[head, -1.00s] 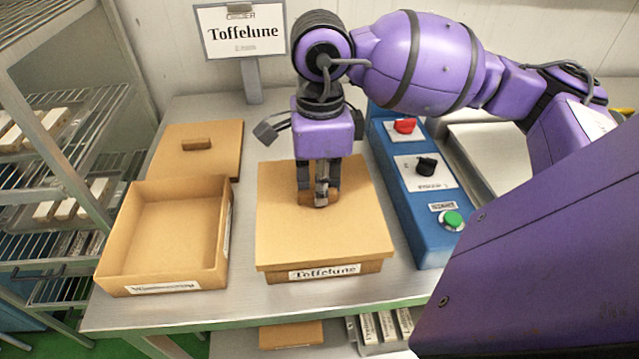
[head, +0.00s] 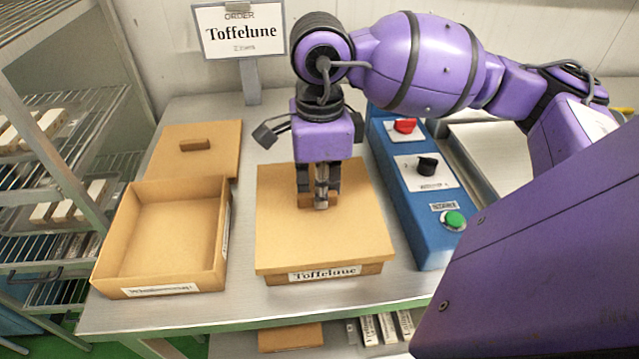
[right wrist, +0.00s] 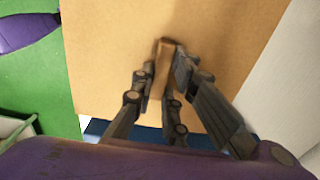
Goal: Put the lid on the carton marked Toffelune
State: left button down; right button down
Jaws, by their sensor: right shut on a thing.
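The carton marked Toffelune (head: 324,274) stands on the table with its label facing me. A flat cardboard lid (head: 285,235) lies over its top and looks level; the inside is hidden. My right gripper (head: 320,205) is shut on the lid's small wooden handle (head: 304,201) from above. In the right wrist view the fingers are around the handle (right wrist: 166,62) and the lid (right wrist: 110,50) spreads beneath them. My left gripper is not in view.
An open, empty carton (head: 165,230) with a label I cannot read surely stands to the left. A second lid (head: 215,160) with a handle lies behind it. A blue control box (head: 430,220) with knobs stands close on the right. A Toffelune order sign (head: 240,32) stands behind.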

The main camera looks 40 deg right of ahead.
jog(key=c, duration=1.7)
grip_release()
jog(key=shift+o, duration=0.7)
jog(key=o, duration=0.3)
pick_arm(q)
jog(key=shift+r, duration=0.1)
pick_arm(e)
jog(key=shift+r, duration=0.15)
jog(key=shift+r+p, duration=1.9)
jog(key=shift+r, duration=2.05)
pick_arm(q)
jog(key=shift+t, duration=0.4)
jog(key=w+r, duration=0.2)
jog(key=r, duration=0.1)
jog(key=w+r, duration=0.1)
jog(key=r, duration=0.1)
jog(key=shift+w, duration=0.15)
